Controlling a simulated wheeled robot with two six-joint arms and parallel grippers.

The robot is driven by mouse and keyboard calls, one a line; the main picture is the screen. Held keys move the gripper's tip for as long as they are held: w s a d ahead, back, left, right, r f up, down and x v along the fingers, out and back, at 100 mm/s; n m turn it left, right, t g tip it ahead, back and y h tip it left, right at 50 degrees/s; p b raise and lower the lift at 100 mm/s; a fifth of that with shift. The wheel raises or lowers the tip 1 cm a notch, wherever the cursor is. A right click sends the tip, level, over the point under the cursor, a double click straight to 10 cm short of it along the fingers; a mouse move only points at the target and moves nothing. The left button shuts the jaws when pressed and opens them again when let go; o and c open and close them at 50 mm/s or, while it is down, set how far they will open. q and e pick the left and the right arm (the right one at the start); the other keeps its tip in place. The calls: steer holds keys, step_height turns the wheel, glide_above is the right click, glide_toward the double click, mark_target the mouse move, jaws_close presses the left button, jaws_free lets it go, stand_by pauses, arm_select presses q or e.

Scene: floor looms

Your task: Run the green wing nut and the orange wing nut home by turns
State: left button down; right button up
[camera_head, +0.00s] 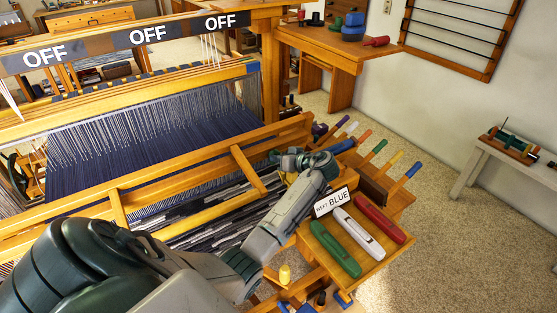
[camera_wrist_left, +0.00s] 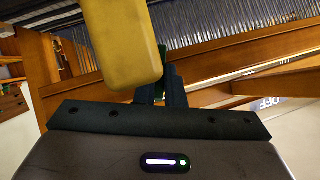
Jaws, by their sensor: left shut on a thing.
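My left gripper (camera_head: 308,160) is at the end of the arm that reaches from the lower left to the loom's right front corner. In the left wrist view its fingers (camera_wrist_left: 173,88) are close together, with a small green piece (camera_wrist_left: 161,62) between them, which looks like the green wing nut. Most of that piece is hidden by the fingers and by a large yellow block (camera_wrist_left: 122,45) close to the camera. I cannot make out the orange wing nut in either view. My right gripper is not in view.
The loom's wooden frame (camera_head: 180,175) and dark blue warp (camera_head: 150,145) lie beside the arm. A side shelf (camera_head: 375,258) bears green, white and red shuttles and a "NEXT BLUE" card (camera_head: 331,201). Several colored handles (camera_head: 380,147) stick up behind it.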

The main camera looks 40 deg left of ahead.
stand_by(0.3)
arm_select(q)
steer(key=c, duration=1.5)
jaws_free()
steer(key=shift+d, duration=0.1)
steer(key=shift+d+r+b, duration=0.1)
steer(key=shift+d+b, duration=0.25)
steer(key=shift+d, duration=0.15)
steer(key=b+v, duration=0.3)
steer(key=v, duration=0.7)
steer(key=shift+a+r, duration=0.1)
